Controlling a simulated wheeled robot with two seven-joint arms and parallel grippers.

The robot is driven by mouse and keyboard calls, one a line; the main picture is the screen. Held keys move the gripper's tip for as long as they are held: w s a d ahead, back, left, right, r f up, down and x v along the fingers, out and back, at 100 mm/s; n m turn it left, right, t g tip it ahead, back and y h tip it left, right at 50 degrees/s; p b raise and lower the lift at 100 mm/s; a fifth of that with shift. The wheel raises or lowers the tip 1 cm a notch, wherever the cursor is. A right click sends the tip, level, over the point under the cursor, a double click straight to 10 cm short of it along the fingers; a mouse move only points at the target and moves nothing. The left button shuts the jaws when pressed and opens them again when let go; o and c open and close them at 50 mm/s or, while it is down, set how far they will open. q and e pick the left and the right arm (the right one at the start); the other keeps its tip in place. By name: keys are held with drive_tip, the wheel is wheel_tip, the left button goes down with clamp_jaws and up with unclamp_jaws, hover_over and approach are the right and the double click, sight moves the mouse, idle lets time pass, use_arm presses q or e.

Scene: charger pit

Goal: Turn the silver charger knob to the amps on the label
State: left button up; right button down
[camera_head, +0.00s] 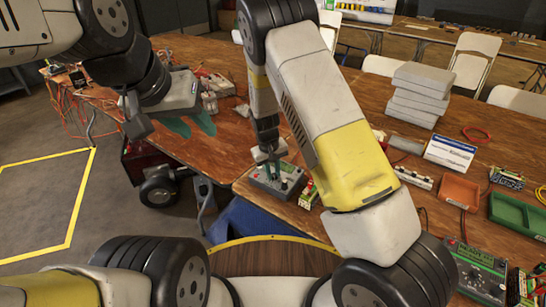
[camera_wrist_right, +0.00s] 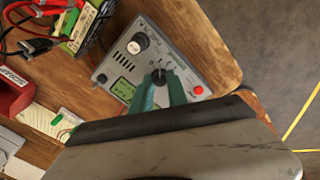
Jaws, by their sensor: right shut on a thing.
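The grey-silver charger (camera_head: 258,175) lies near the table's front edge in the head view and fills the middle of the right wrist view (camera_wrist_right: 180,48). It has a green display (camera_wrist_right: 122,90), a red button (camera_wrist_right: 198,90), a silver knob with a dark base (camera_wrist_right: 138,44) and a smaller black knob (camera_wrist_right: 160,75). My right gripper (camera_head: 272,170) has its teal fingers around the black knob, also seen in the right wrist view (camera_wrist_right: 161,88). The silver knob stands clear of the fingers. My left gripper (camera_head: 190,123) is open and empty, left of the charger. I cannot read the label's amps.
A green-labelled battery (camera_head: 308,195) stands right beside the charger. A green charger (camera_head: 478,272), an orange tray (camera_head: 459,192) and a green tray (camera_head: 518,218) lie farther right. Stacked grey boxes (camera_head: 418,92) stand behind. Red and black cables (camera_wrist_right: 42,42) lie left in the wrist view.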

idle(0.3)
drive_tip(key=c, duration=1.3)
unclamp_jaws()
wheel_tip(320, 180, up, 8)
drive_tip(key=s, duration=0.1)
drive_tip(key=shift+a+f, duration=0.15)
drive_tip(key=shift+a, duration=0.3)
